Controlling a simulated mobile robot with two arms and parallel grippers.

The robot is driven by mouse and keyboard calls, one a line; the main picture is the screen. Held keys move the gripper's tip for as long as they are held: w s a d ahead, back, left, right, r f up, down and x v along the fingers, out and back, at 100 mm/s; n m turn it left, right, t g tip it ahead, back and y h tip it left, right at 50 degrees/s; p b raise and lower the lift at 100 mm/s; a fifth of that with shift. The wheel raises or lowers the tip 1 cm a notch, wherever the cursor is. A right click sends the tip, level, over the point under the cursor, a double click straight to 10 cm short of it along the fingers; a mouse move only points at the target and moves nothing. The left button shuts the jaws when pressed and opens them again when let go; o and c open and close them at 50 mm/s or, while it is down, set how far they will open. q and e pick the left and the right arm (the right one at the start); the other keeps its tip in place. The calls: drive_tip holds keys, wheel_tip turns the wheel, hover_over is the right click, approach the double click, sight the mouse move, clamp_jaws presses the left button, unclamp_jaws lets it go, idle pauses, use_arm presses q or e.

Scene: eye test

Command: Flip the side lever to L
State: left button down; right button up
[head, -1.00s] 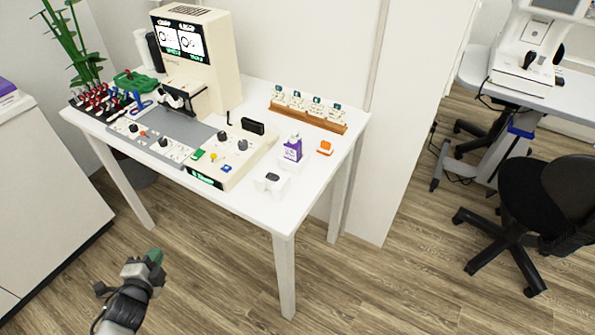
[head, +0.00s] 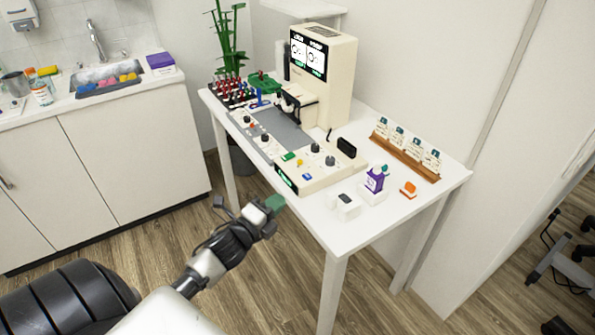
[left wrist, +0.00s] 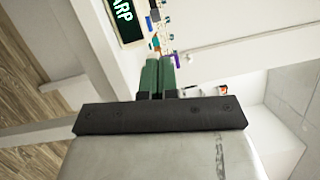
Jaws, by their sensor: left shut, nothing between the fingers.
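The cream eye-test machine (head: 334,80) stands on the white table, with a lit screen and a control panel (head: 308,172) at its front. A thin dark upright lever (head: 329,134) rises from the panel beside a black block (head: 346,147). I cannot tell its setting or read any L mark. My left gripper (head: 275,203) is just off the table's front edge, apart from the lever and panel. Its green fingers (left wrist: 158,77) are together and empty in the left wrist view. My right gripper is not in view.
The white table (head: 375,225) also holds a wooden rack of cards (head: 405,158), a purple-labelled bottle (head: 375,180), a small white box (head: 345,206) and an orange item (head: 408,189). A sink counter (head: 130,150) stands at left.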

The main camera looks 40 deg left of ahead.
sight(296, 177)
use_arm(q)
drive_tip(key=w, duration=0.8)
drive_tip(key=shift+w+d+r+p, duration=0.15)
drive_tip(key=shift+d+r+p, duration=0.1)
drive_tip(key=shift+r+p, duration=0.1)
drive_tip(key=shift+w+a+r, duration=0.15)
drive_tip(key=shift+w+a, duration=0.55)
drive_tip(key=shift+w, duration=0.35)
drive_tip(key=shift+w+a+p, duration=0.3)
drive_tip(key=shift+w+a, duration=0.25)
drive_tip(key=shift+w, duration=0.05)
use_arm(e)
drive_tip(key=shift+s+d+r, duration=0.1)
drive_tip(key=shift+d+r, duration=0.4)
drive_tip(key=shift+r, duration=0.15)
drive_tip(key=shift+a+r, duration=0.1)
use_arm(q)
drive_tip(key=shift+a+r+n+p, duration=0.15)
drive_tip(key=shift+n+p, duration=0.15)
drive_tip(key=shift+p, duration=0.15)
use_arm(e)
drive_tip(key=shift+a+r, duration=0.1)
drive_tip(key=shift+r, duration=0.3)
use_arm(q)
drive_tip(key=shift+r+n+p, duration=0.15)
drive_tip(key=shift+n+p, duration=0.15)
drive_tip(key=shift+p, duration=0.1)
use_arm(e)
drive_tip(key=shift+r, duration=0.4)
